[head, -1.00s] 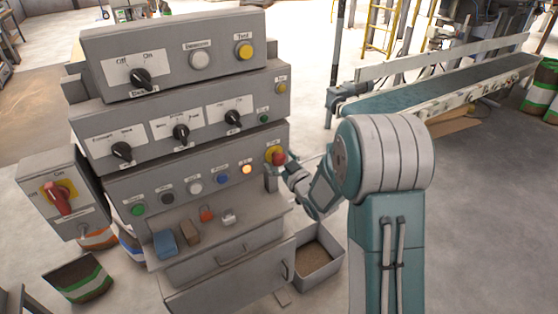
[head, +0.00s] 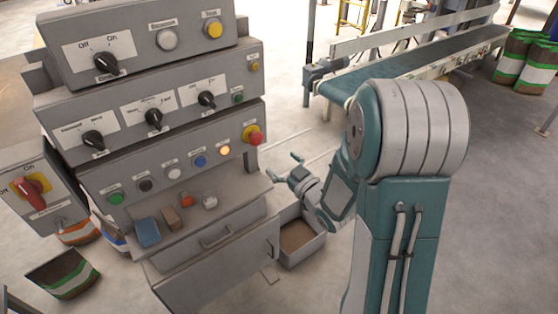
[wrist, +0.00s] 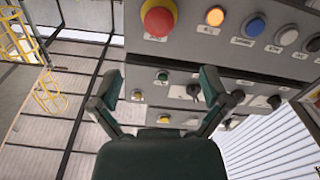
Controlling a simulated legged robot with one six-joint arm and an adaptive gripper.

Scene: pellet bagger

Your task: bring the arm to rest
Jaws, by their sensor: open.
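My gripper (head: 286,168) is open and empty, just right of the control panel (head: 185,172) and below and right of the red emergency button (head: 254,137). In the wrist view its two fingers (wrist: 160,85) stand apart with nothing between them. The red button on its yellow ring (wrist: 158,17) shows beyond them at the top, apart from the fingers. An amber lamp (head: 224,151) glows beside the button. My arm is bent at the right of the head view.
A bin of brown pellets (head: 300,240) stands on the floor under my gripper. A conveyor (head: 400,65) runs behind my arm. The panel's shelf (head: 225,215) holds small blocks. A red-handled switch box (head: 38,190) is at left.

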